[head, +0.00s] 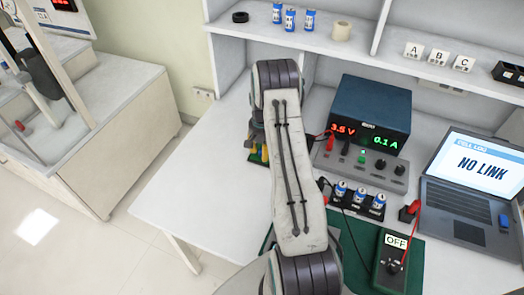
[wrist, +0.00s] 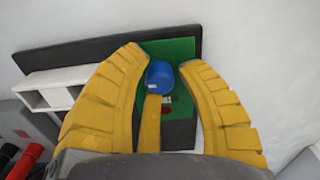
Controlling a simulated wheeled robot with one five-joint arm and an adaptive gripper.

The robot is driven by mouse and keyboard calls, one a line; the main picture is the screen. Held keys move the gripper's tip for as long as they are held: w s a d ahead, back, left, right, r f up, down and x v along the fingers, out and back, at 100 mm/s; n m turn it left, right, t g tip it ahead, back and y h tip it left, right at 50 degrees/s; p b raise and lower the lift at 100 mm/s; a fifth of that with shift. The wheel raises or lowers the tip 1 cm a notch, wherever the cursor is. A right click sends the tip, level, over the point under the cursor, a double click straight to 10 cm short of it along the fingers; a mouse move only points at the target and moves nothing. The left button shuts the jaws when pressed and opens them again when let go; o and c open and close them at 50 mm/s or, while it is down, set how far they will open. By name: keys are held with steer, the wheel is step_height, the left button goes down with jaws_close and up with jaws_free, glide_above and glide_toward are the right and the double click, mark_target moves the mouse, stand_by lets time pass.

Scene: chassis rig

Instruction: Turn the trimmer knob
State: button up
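A round blue knob (wrist: 160,76) stands on a green board (wrist: 183,48) with a dark backing in the wrist view; I take it for the trimmer knob. My gripper (wrist: 163,60) has yellow ribbed fingers, spread apart on the left and right of the knob. A third yellow finger stands just below it. I cannot tell whether any finger touches the knob. In the head view my arm hides the knob and most of the gripper; only a bit of green board (head: 257,156) shows beside the arm.
A blue power supply (head: 371,112) reads 3.5 V and 0.1 A. A laptop (head: 476,180) shows "NO LINK". A battery holder (head: 358,204) and a dark green meter (head: 396,262) marked "OFF" lie right of my arm. The desk (head: 190,180) is clear on the left.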

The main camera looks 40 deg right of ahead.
jaws_close()
steer(key=shift+f, duration=0.1)
steer(key=shift+f+n+b, duration=0.1)
steer(key=shift+n+b, duration=0.3)
steer(key=shift+b, duration=0.3)
steer(key=shift+n+b, duration=0.6)
steer(key=shift+n, duration=0.2)
steer(key=shift+o, duration=1.7)
jaws_free()
steer(key=shift+r, duration=0.2)
